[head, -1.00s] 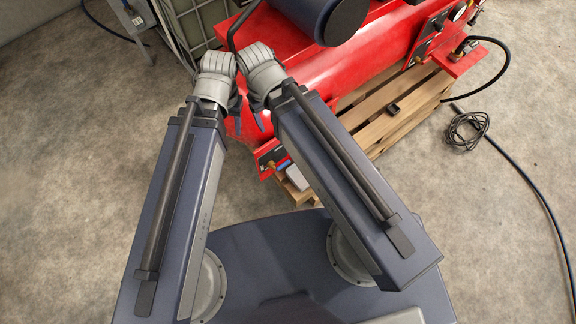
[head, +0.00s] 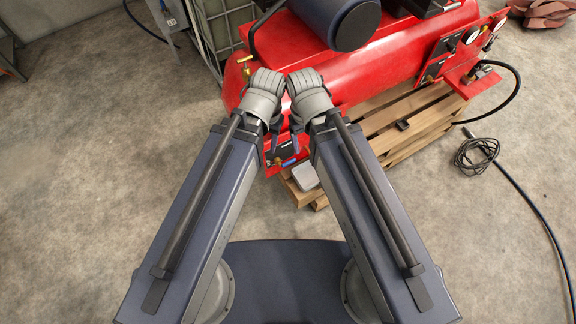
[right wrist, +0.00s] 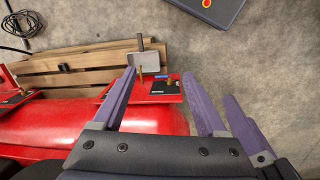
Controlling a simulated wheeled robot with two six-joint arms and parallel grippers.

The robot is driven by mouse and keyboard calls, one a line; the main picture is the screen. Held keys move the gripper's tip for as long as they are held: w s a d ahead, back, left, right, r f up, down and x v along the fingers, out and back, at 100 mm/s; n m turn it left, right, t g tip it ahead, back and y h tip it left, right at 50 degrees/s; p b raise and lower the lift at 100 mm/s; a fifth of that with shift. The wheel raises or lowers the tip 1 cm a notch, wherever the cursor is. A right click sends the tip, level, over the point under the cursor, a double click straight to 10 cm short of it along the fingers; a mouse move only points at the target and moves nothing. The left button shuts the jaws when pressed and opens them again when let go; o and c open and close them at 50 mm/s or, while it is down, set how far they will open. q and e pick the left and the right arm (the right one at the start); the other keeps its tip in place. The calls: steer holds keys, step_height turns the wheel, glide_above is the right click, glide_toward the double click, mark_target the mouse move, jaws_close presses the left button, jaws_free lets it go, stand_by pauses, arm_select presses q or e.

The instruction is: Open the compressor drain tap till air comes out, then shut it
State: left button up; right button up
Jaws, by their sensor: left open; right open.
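The red compressor tank (head: 375,75) lies on a wooden pallet. At its near end a small red bracket with a black label plate (right wrist: 166,89) carries brass fittings (right wrist: 141,75) and a blue part (right wrist: 161,77). I cannot tell for certain which fitting is the drain tap. In the head view, my left gripper (head: 272,141) is open over the bracket's left part. My right gripper (head: 293,145) is open close beside it, partly hiding the bracket. In the right wrist view, the open fingers (right wrist: 160,74) straddle the bracket's line of sight, with nothing between them.
A grey container (right wrist: 146,61) stands on the pallet (head: 400,124) beside the bracket. Another brass fitting (head: 244,63) sits higher on the tank's end. A black hose (head: 522,190) lies on the floor at right.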

steer(key=shift+s, duration=0.1)
steer(key=shift+o, duration=0.4)
steer(key=o, duration=0.3)
steer(key=f+b, duration=0.2)
steer(key=f, duration=0.1)
steer(key=w+f+b, duration=0.1)
steer(key=f+b, duration=0.1)
steer(key=b, duration=0.1)
steer(key=w+f+b, duration=0.1)
steer(key=f+b, duration=0.2)
steer(key=shift+w+a+f, duration=0.1)
steer(key=shift+w+f, duration=0.1)
steer(key=shift+f, duration=0.1)
steer(key=n+t+y+b, duration=0.2)
steer(key=t+y+b, duration=0.15)
steer(key=b, duration=2.95)
glide_toward(289, 162)
steer(key=shift+a+f+t+b, duration=0.15)
steer(key=shift+f+t+b, duration=0.2)
steer(key=shift+f+b, duration=0.1)
steer(key=b+x, duration=0.7)
steer(key=shift+f, duration=0.45)
